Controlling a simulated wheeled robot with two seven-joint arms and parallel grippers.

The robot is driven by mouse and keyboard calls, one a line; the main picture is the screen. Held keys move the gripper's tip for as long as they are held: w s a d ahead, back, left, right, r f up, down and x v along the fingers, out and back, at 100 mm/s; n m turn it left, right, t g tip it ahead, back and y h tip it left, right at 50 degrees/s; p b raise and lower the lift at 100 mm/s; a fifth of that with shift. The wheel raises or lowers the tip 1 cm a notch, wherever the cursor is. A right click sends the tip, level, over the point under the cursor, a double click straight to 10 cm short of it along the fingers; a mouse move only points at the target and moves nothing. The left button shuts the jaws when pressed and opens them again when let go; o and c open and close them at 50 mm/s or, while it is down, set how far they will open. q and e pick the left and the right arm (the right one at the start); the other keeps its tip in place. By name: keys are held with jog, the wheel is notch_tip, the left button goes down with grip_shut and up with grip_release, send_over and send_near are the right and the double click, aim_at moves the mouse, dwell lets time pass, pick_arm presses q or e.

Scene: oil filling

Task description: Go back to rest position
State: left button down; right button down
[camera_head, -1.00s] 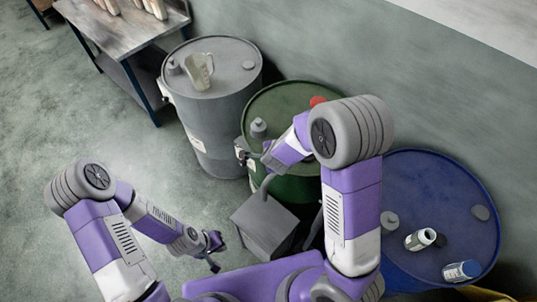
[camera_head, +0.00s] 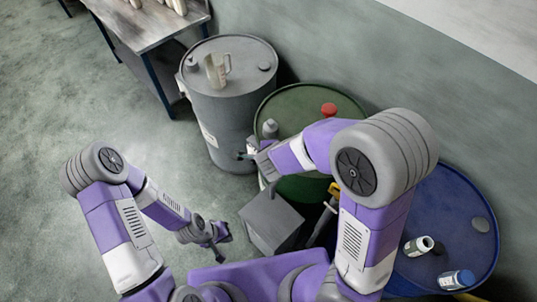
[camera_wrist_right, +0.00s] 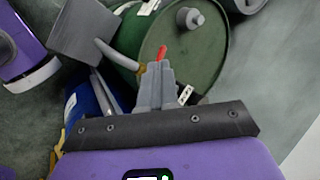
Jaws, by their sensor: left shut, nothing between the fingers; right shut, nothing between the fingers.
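My left gripper (camera_head: 219,238) hangs low over the floor at the left in the head view, shut and empty. My right gripper (camera_head: 247,153) is by the left edge of the green drum (camera_head: 335,103), partly hidden by its own wrist. In the right wrist view its fingers (camera_wrist_right: 156,82) are pressed together with nothing between them, in front of the green drum top (camera_wrist_right: 205,55). A red cap (camera_head: 329,109) sits on the green drum; part of a red thing (camera_wrist_right: 161,53) shows just beyond the fingertips in the wrist view.
A grey drum (camera_head: 228,105) carries a translucent measuring jug (camera_head: 216,71). A blue drum (camera_head: 455,210) at the right holds two small bottles (camera_head: 418,246) (camera_head: 457,279). A grey box-shaped can (camera_head: 270,222) stands near my base. A workbench (camera_head: 140,25) is at the back left. The left floor is clear.

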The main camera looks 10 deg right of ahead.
jog(key=shift+s+a+r, duration=0.15)
jog(key=shift+r, duration=0.15)
dwell(0.5)
jog(key=s+d+f+n+g, duration=0.2)
jog(key=s+d+f+n, duration=0.15)
jog(key=f, duration=0.35)
jog(key=s+d+f+n+g, duration=0.1)
jog(key=s+d+f+n, duration=0.1)
jog(key=f+n, duration=0.45)
jog(key=s+a+f+n+g+y, duration=0.35)
jog(key=s+f+n+y, duration=0.2)
jog(key=s+f, duration=0.5)
notch_tip(320, 180, down, 18)
jog(key=b, duration=1.9)
jog(key=shift+f+n+h+b, duration=0.25)
jog(key=shift+n+h+b, duration=0.1)
